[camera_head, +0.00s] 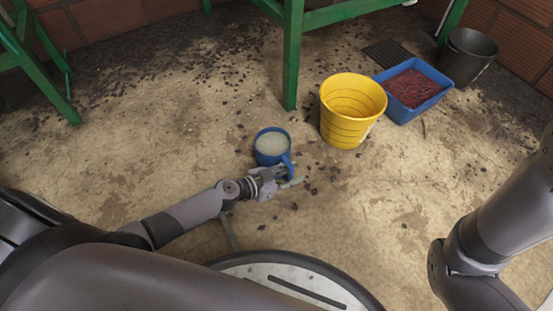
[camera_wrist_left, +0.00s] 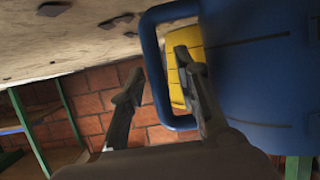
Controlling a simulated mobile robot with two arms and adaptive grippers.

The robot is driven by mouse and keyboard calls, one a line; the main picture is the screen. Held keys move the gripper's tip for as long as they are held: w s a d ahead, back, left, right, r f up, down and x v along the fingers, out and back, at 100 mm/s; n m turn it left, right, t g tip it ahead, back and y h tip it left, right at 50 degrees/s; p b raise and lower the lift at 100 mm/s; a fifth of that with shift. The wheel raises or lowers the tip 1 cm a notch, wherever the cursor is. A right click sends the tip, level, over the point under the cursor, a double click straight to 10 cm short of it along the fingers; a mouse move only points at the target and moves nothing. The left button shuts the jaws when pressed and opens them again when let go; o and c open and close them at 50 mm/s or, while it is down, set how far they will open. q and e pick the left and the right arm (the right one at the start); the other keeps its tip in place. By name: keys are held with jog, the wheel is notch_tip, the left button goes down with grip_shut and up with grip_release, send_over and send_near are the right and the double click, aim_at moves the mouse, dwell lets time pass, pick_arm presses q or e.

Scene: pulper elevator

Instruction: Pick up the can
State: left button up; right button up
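The can (camera_head: 272,150) is a blue mug-like vessel with a side handle. It stands on the floor and shows pale contents from above. My left gripper (camera_head: 288,177) is low at its near side, by the handle. In the left wrist view the can's blue wall (camera_wrist_left: 255,70) fills the right side, with its handle (camera_wrist_left: 157,95) looping to the left. My left gripper (camera_wrist_left: 157,70) has its fingers apart, one on the outer side of the handle and one showing within the loop. Contact cannot be told. My right gripper is out of view.
A yellow bucket (camera_head: 348,125) stands right of the can. Behind it are a blue tub (camera_head: 424,112) with red contents and a dark bucket (camera_head: 468,58). Green legs (camera_head: 291,60) of a stand rise behind the can. Floor left of the can is open, with dark debris.

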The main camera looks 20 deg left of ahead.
pick_arm(q)
grip_shut()
dwell(0.7)
jog(key=shift+w+r, duration=0.1)
jog(key=shift+r, duration=0.05)
